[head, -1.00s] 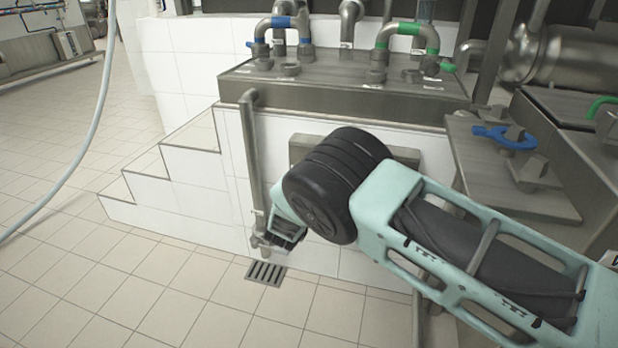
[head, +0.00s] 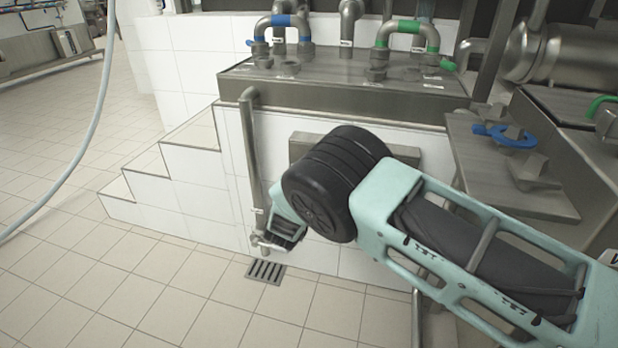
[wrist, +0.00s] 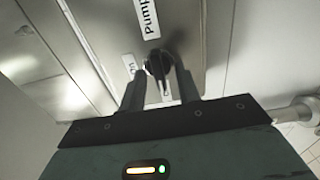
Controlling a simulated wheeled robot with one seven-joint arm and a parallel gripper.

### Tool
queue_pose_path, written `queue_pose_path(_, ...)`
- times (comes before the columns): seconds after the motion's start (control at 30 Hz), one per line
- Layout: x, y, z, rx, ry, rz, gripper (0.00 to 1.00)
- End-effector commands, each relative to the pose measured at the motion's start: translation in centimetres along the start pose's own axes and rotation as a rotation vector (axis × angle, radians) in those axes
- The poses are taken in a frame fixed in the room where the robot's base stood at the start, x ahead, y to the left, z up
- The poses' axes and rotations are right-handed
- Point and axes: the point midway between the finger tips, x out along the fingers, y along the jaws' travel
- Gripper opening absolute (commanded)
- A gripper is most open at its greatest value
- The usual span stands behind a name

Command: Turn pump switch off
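The pump switch (wrist: 157,62) is a black rotary knob on a grey metal panel in the wrist view. A white label reading "Pump" (wrist: 148,18) is above it, and a small label, apparently "On" (wrist: 130,66), is to its left. My gripper (wrist: 160,72) has its two dark fingers apart, one on each side of the knob. I cannot tell whether either finger touches it. In the head view, my arm covers the switch and the gripper. Only parts of a grey panel (head: 303,146) show behind the arm.
A metal counter with blue-banded (head: 283,20) and green-banded (head: 408,27) pipes stands behind my arm. White tiled steps (head: 150,195) are to the left. A vertical pipe (head: 252,150) runs beside the panel above a floor drain (head: 266,271). Tiled floor at the front left is clear.

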Motion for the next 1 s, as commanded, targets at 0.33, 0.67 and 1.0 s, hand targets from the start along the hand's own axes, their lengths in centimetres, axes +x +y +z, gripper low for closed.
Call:
queue_pose_path(0.33,-6.4,0.3,-0.1,-0.001,0.004,-0.003,0.33)
queue_pose_path(0.67,-13.7,0.1,-0.1,-0.002,0.003,-0.003,0.33)
queue_pose_path(1.0,-17.1,0.0,0.0,0.0,0.001,-0.002,0.33)
